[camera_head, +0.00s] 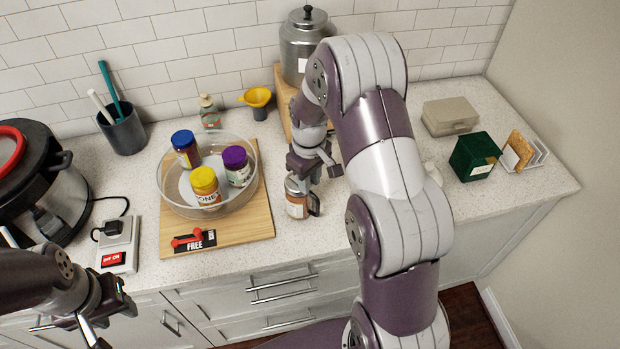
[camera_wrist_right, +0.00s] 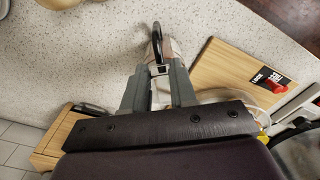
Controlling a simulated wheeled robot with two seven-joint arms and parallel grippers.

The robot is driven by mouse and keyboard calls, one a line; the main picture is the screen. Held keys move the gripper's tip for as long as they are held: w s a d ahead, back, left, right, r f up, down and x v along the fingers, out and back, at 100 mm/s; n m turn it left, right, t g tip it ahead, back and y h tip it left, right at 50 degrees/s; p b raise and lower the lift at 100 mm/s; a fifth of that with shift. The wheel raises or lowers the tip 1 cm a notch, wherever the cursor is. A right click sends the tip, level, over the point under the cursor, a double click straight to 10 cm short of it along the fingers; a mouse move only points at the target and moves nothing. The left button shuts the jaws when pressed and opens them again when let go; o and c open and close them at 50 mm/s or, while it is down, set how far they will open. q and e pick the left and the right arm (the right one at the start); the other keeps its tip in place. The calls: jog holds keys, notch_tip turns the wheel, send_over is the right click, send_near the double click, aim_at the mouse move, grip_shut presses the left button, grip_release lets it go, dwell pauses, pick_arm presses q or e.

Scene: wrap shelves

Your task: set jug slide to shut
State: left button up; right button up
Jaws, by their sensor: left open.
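The jug (camera_head: 297,203), a small metal-and-glass vessel with a pale label and dark handle, stands upright on the counter right of the wooden board. My right gripper (camera_head: 316,168) is just above its top, with fingers apart. In the right wrist view, the jug (camera_wrist_right: 168,54) and its black handle show beyond and between the fingertips of my right gripper (camera_wrist_right: 161,68). The jug's slide cannot be made out; the gripper and arm cover part of the top. My left gripper (camera_head: 103,312) is open and empty at lower left, off the counter's front edge.
A switch box (camera_head: 117,246) and large pot (camera_head: 50,170) stand left. A metal canister (camera_head: 303,45) stands behind, a green box (camera_head: 474,157) right.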

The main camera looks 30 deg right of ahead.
jog(key=shift+o, duration=1.3)
jog(key=shift+s+d+r, duration=0.1)
jog(key=shift+s+d, duration=0.05)
jog(key=shift+s, duration=0.1)
jog(key=shift+w, duration=0.15)
jog(key=shift+w+r, duration=0.15)
jog(key=shift+r, duration=0.1)
pick_arm(q)
jog(key=shift+s+r+p, duration=0.1)
jog(key=shift+r+p, duration=0.35)
jog(key=shift+r, duration=0.05)
pick_arm(e)
notch_tip(320, 180, up, 12)
jog(key=shift+s, duration=0.2)
pick_arm(q)
jog(key=shift+d, duration=0.1)
pick_arm(e)
jog(key=shift+c, duration=0.3)
